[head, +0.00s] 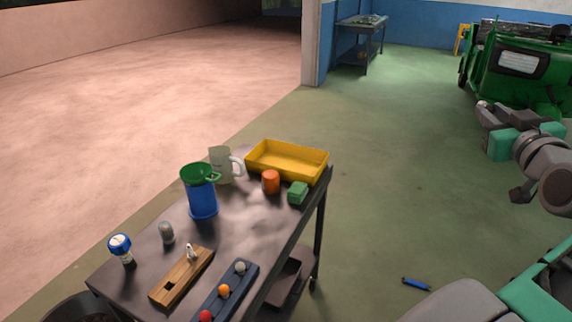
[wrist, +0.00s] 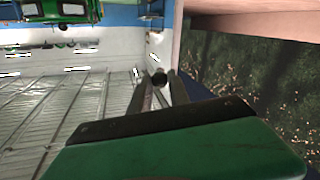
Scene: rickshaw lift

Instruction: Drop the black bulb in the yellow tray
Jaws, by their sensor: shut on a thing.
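The yellow tray (head: 298,173) sits at the far end of the dark table in the head view, and its visible inside looks empty. In the head view my arm is at the right, well away from the table and tray. The bulb cannot be made out there.
The table (head: 240,235) also holds a blue jug (head: 202,197), a grey mug (head: 221,166), an orange cylinder (head: 271,182), a green block (head: 298,192), a wooden block (head: 180,278) and a ball rack (head: 228,290). A green rickshaw (head: 515,65) stands behind. Floor right of the table is mostly clear.

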